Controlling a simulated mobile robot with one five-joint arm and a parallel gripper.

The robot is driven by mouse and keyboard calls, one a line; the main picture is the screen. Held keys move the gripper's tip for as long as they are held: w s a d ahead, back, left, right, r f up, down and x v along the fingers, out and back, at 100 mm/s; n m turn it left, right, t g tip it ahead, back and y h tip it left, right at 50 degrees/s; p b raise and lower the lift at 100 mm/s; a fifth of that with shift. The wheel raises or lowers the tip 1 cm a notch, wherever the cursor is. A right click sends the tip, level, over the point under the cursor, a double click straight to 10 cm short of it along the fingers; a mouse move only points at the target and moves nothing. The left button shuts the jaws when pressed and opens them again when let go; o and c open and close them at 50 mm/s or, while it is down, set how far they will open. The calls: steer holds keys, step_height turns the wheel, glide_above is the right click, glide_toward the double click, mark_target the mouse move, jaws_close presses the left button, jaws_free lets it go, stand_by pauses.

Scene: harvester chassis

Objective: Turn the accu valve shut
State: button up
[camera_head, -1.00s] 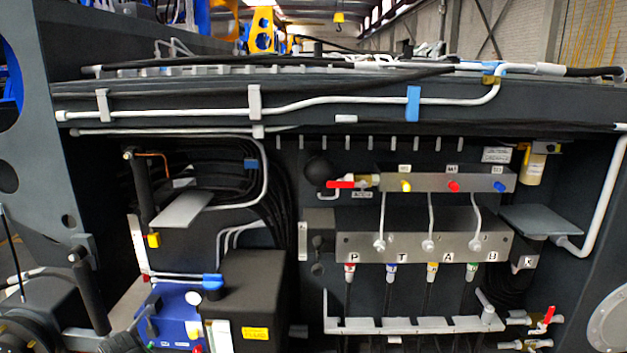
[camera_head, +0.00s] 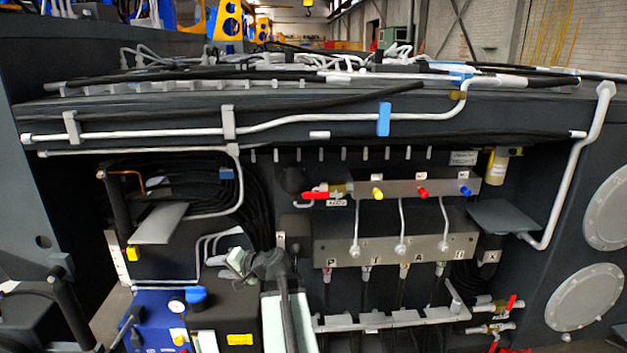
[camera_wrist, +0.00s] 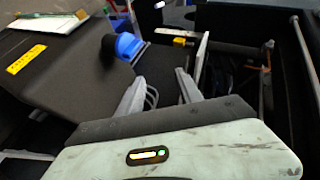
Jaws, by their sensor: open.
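The accu valve (camera_head: 318,195) is in the upper middle of the panel in the head view. Its red lever lies horizontal, pointing left from a brass body, with a small label just below it. My gripper (camera_head: 232,262) is in the lower middle of the head view, below and to the left of the valve and apart from it. In the wrist view my gripper (camera_wrist: 160,84) shows two grey fingers spread apart with nothing between them. The valve is not seen in the wrist view.
A dark box (camera_head: 225,315) with a yellow label and a blue knob (camera_head: 195,295) are below my gripper. A steel manifold bar with yellow, red and blue knobs (camera_head: 423,192) runs right of the valve. A grey shelf plate (camera_head: 160,223) sticks out at left.

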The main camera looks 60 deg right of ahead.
steer(key=s+d+r+m+t+h+p, duration=0.1)
steer(key=s+d+r+m+h, duration=0.1)
steer(key=s+d+r, duration=0.3)
steer(key=s+d+r+m+t+h+p, duration=0.1)
steer(key=s+d+r+m+h, duration=0.1)
steer(key=d, duration=0.5)
steer(key=s+d+r+m+t+h+p, duration=0.1)
steer(key=s+d+r+m+h, duration=0.1)
steer(key=s+d+r, duration=0.3)
steer(key=m+h, duration=0.5)
glide_toward(314, 196)
steer(key=x, duration=0.3)
steer(key=shift+g, duration=0.4)
steer(key=x, duration=0.7)
steer(key=shift+w+d+r, duration=0.15)
steer(key=shift+w+d, duration=0.05)
steer(key=shift+w, duration=0.2)
jaws_close()
steer(key=shift+a, duration=0.1)
